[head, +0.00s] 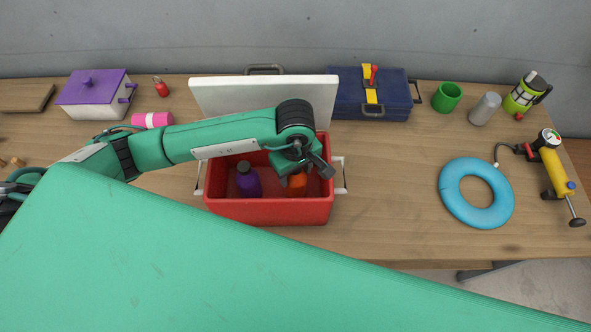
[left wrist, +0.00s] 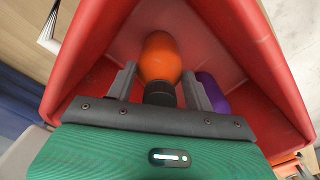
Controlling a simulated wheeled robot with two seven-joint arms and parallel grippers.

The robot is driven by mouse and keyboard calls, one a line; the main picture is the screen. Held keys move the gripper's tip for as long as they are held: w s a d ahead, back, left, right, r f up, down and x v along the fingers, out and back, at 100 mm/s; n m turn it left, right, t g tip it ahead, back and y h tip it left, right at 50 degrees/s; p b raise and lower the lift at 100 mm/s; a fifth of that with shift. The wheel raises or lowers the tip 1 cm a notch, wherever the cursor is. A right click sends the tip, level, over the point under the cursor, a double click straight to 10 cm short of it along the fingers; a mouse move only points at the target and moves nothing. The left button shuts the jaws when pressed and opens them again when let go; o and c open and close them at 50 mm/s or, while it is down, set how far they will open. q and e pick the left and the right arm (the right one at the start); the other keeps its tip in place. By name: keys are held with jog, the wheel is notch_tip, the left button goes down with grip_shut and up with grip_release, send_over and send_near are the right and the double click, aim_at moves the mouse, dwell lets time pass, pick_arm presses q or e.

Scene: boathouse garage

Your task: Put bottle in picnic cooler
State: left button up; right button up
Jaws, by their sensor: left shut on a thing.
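The red picnic cooler (head: 268,212) stands on the wooden table with its white lid (head: 230,95) open at the back. A purple bottle (head: 248,180) with a dark cap stands inside on the left. An orange bottle (head: 298,185) is inside the cooler on the right, partly hidden by my left gripper (head: 303,172). In the left wrist view, my left gripper (left wrist: 163,88) is shut on the dark neck of the orange bottle (left wrist: 160,58), within the red walls (left wrist: 85,55). The purple bottle (left wrist: 213,92) shows beside the right finger. My right gripper is not in view.
A blue toolbox (head: 350,100), green cup (head: 447,97), grey cylinder (head: 485,108) and lantern-like green item (head: 524,94) stand behind and right. A blue ring (head: 449,192) and yellow pump (head: 553,170) lie right. A white pot with purple lid (head: 95,92) stands left.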

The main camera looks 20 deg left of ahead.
pick_arm(q)
jog(key=o, duration=1.4)
jog(key=shift+o, duration=1)
notch_tip(320, 180, up, 13)
jog(key=p, duration=0.5)
jog(key=shift+r, duration=0.4)
jog(key=c, duration=1.7)
grip_shut()
